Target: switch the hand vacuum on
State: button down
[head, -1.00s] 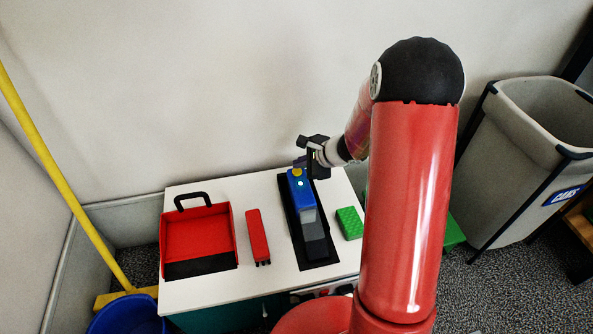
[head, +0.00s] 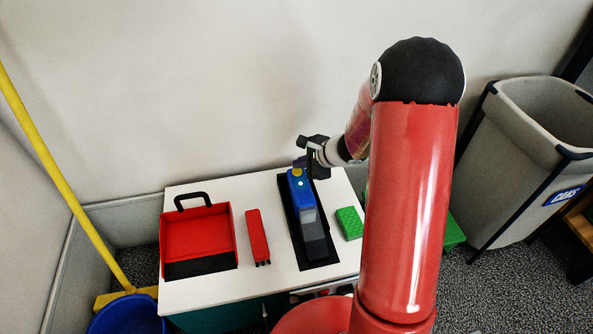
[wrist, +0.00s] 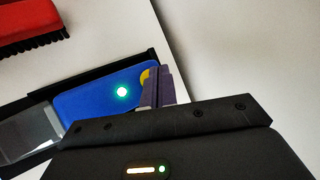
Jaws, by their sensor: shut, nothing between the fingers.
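The hand vacuum (head: 301,196) lies on a black mat (head: 326,264) on the white table, its blue end toward the wall and its dark grey end toward me. A small light on the blue body glows green; it also shows on the vacuum in the wrist view (wrist: 92,90). A yellow part (wrist: 145,76) sits at the blue end. My gripper (head: 302,153) is shut and empty at that end. In the wrist view its fingers (wrist: 156,88) are beside the yellow part and partly hide it; I cannot tell whether they touch it.
A red dustpan (head: 198,232) with a black handle and a red brush (head: 257,236) lie left of the mat. A green block (head: 349,222) lies to its right. The wall is close behind the table. A grey bin (head: 520,150) stands at the right.

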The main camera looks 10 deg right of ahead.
aim_at(300, 173)
jog(key=shift+f, duration=0.2)
jog(key=shift+f+b, duration=0.3)
jog(key=shift+b, duration=0.5)
jog(key=shift+f, duration=0.1)
dwell(0.3)
jog(key=shift+r, duration=0.6)
jog(key=shift+r, duration=0.1)
jog(key=shift+r+p, duration=2.15)
jog(key=shift+r, duration=0.8)
jog(key=shift+s, duration=0.1)
